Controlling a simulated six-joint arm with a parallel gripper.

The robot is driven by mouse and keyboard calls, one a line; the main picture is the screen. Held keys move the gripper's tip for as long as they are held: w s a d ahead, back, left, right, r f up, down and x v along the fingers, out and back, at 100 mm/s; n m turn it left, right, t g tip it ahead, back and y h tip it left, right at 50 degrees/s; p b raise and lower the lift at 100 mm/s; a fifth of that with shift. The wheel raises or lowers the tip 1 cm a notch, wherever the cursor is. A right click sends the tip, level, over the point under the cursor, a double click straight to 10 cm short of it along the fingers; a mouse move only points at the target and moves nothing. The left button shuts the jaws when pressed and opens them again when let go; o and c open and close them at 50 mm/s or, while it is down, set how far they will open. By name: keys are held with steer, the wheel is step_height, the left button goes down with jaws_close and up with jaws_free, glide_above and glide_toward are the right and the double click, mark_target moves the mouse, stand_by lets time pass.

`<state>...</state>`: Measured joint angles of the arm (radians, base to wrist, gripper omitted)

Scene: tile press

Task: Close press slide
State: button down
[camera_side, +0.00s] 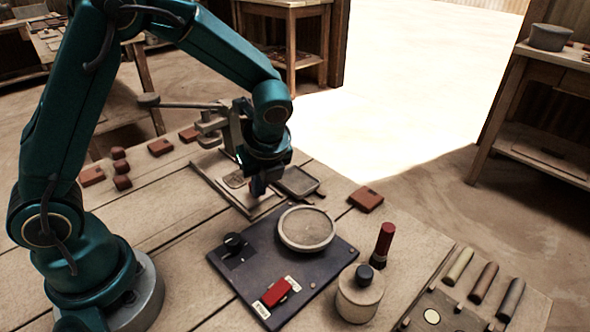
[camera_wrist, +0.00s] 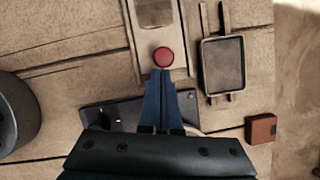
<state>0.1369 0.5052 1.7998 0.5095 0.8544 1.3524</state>
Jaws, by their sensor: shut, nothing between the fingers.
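The press (camera_side: 213,128) stands behind my gripper with its long lever out to the left. Its pale base (camera_side: 213,172) runs toward the front of the table and also shows in the wrist view (camera_wrist: 178,20). A red round knob (camera_wrist: 163,57) sits on the near part of this base, apparently on the slide. My gripper (camera_side: 257,192) points down at the base's near end. Its blue fingers (camera_wrist: 160,72) are shut and empty, with their tips right beside the knob; I cannot tell whether they touch. The arm and gripper hide part of the press and the knob in the side view.
A dark framed tray (camera_side: 298,181) lies right of the base, with a red-brown tile (camera_side: 366,199) beyond. In front is a dark panel (camera_side: 236,283) with a round disc (camera_side: 306,228), black knob and red switch. A jar (camera_side: 359,300) stands at right; several tiles lie left.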

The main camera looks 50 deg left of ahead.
mark_target(241, 195)
steer(key=a, duration=1)
steer(key=shift+a, duration=0.1)
steer(key=d, duration=0.3)
steer(key=s+d+r, duration=0.1)
steer(key=shift+d, duration=0.35)
steer(key=s+d+r+n+t, duration=0.1)
steer(key=s+d+r, duration=0.1)
steer(key=r, duration=0.4)
steer(key=s+d+r, duration=0.1)
steer(key=d+r, duration=0.1)
steer(key=r, duration=0.4)
steer(key=s+d+f+n+t+h, duration=0.1)
steer(key=s+d+n+t+h, duration=0.2)
steer(key=n, duration=1.7)
steer(key=s+d+h, duration=0.1)
steer(key=s+d, duration=0.2)
steer(key=s, duration=0.3)
